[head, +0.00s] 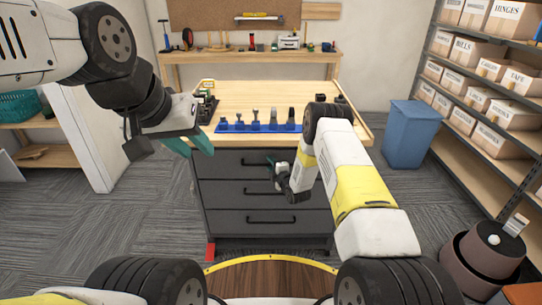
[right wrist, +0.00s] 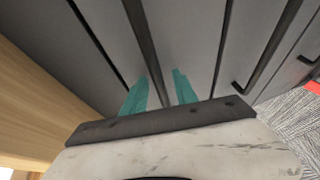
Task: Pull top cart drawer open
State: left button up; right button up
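The grey cart (head: 203,205) stands ahead with a wooden top and several drawers. Its top drawer (head: 228,168) looks shut, its front in line with those below. My right gripper (head: 272,164) is at the top drawer's handle, which it partly hides in the head view. In the right wrist view, the teal fingers (right wrist: 160,82) are apart, with the dark handle bar (right wrist: 141,40) running between them. Contact with the bar cannot be told. My left gripper (head: 200,152) is open and empty, left of the cart's top.
On the cart top are a blue holder (head: 258,128) with several tools and dark items at both ends. A blue bin (head: 410,135) stands right of the cart. Shelves with boxes (head: 500,110) line the right side. A workbench (head: 240,57) is behind. Carpet is free at left.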

grip_shut()
dwell(1.3)
